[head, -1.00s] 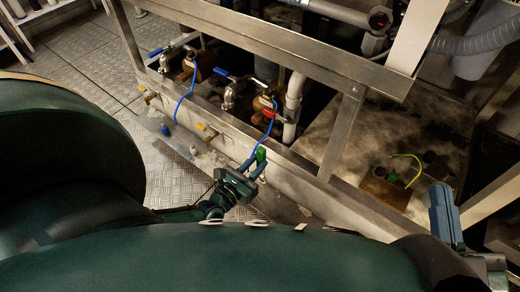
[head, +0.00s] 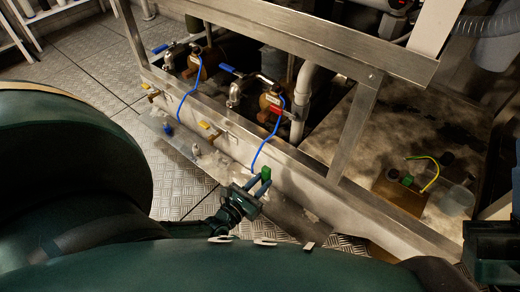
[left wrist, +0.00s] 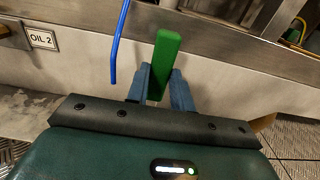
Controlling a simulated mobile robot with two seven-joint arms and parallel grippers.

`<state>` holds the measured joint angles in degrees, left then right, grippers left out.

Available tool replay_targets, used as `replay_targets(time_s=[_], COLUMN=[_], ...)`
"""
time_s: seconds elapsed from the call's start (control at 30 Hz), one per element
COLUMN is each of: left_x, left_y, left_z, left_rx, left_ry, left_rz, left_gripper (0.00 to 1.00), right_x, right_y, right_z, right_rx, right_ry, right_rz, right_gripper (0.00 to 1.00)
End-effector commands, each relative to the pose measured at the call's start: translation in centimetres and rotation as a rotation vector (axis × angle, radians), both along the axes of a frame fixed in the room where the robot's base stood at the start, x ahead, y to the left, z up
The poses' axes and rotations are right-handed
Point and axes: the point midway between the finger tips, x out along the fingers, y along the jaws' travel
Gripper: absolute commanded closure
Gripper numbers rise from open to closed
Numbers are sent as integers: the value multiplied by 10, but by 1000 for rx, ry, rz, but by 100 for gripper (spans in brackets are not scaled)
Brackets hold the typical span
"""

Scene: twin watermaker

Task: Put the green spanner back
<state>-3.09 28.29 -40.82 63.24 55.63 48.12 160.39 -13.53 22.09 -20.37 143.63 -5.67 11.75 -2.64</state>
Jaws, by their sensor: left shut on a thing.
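The green spanner (head: 266,173) shows as a plain green bar standing up between the fingers of my left gripper (head: 258,185). In the left wrist view the green bar (left wrist: 164,62) rises between the two blue fingers (left wrist: 160,85), which are shut on it. The gripper is in front of the low metal wall of the frame. The spanner's lower end is hidden by the gripper. My right gripper (head: 492,240) is cut off at the right edge of the head view, and its fingers cannot be made out.
A blue cord (head: 268,142) hangs close to my left gripper. An "OIL 2" label (left wrist: 42,39) is on the wall. A yellow-green cable (head: 433,172) lies at the right. Tread-plate floor (head: 75,75) is clear at left.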

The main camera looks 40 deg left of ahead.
Motion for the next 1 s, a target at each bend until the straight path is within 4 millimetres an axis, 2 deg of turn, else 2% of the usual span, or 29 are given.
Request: replay_targets(time_s=[0.1, 0.13, 0.37, 0.7, 0.87, 1.0], left_x=[1, 0, 0, 0, -28, -52], left_y=[0, 0, 0, 0, 2, 4], left_z=[-3, -3, -3, 1, 2, 2], left_rx=[0, 0, 0, 0, 1, 1], left_ry=[-1, 1, 1, 0, 6, 4], left_rz=[1, 1, 1, -1, 0, 0], left_gripper=[100, 75, 56, 55, 55, 55], right_x=[0, 0, 0, 0, 2, 5], right_y=[0, 0, 0, 0, 0, 1], right_z=[0, 0, 0, 0, 4, -7], right_rx=[0, 0, 0, 0, 2, 6], right_ry=[1, 1, 1, 2, 30, 104], right_rz=[0, 0, 0, 0, 0, 0], right_gripper=[100, 100, 100, 100, 100, 100])
